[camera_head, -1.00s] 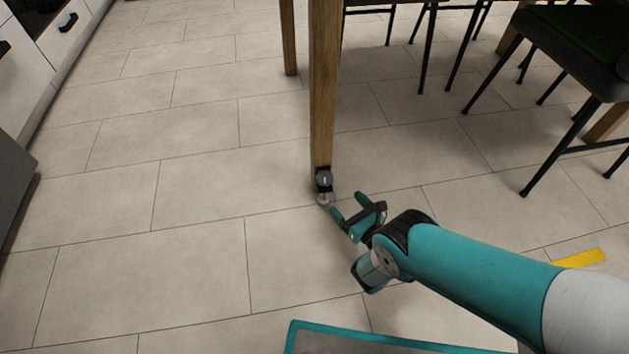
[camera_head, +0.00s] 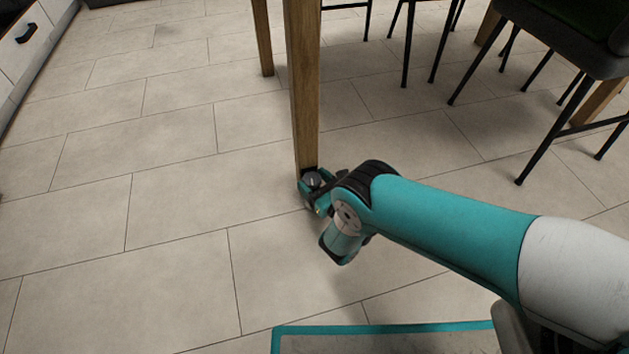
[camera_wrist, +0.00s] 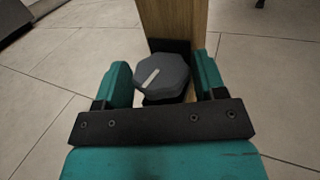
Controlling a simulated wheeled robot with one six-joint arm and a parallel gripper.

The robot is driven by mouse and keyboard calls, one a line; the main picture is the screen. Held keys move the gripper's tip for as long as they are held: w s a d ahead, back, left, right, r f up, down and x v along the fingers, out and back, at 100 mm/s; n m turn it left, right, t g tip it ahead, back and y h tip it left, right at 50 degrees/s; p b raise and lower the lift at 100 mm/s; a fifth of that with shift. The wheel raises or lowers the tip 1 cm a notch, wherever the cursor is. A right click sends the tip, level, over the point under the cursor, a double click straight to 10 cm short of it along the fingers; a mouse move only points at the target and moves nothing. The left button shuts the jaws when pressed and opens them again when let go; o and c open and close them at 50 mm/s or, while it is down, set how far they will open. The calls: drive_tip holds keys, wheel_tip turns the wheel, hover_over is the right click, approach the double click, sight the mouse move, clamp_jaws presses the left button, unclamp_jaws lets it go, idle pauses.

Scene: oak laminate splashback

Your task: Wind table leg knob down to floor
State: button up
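The wooden table leg (camera_head: 304,90) stands upright near the middle of the head view. A grey knob (camera_head: 313,178) with a black bracket sits at its lower end. In the wrist view the knob (camera_wrist: 162,75) is a many-sided grey disc with a pale line mark, in front of the leg (camera_wrist: 172,22). My gripper (camera_wrist: 160,82) is open, with one teal finger on each side of the knob. Gaps show between the fingers and the knob. In the head view my gripper (camera_head: 318,190) is at the leg's foot. The foot below the knob is hidden.
Black-legged chairs (camera_head: 545,110) stand to the right of the leg. White cabinets (camera_head: 28,45) line the far left. The tiled floor (camera_head: 90,290) is clear to the left of the leg.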

drive_tip(key=c, duration=0.5)
drive_tip(key=shift+c, duration=0.2)
drive_tip(key=shift+s+r+m+t+h+p, duration=0.1)
drive_tip(key=shift+m+t+h+p, duration=0.2)
drive_tip(key=shift+h+p, duration=0.15)
drive_tip(key=shift+a+h, duration=0.1)
drive_tip(key=shift+h, duration=0.15)
drive_tip(key=shift+a+m+t+h+p, duration=0.1)
drive_tip(key=shift+m+t+h+p, duration=0.35)
drive_tip(key=shift+m+t+h, duration=0.35)
drive_tip(key=m+h, duration=0.1)
drive_tip(key=m+t+h+b, duration=0.1)
drive_tip(key=h, duration=0.1)
drive_tip(key=m+h+b, duration=0.1)
drive_tip(key=shift+a+f+h, duration=0.1)
drive_tip(key=shift+f+h, duration=0.15)
drive_tip(key=shift+h, duration=0.05)
drive_tip(key=shift+r+m+t+h+b, duration=0.1)
drive_tip(key=shift+m+t+h+b, duration=0.3)
drive_tip(key=shift+m+h+b, duration=1.05)
drive_tip(key=shift+r+h+p, duration=0.15)
drive_tip(key=shift+h+p, duration=0.2)
drive_tip(key=shift+h, duration=0.1)
drive_tip(key=o, duration=0.9)
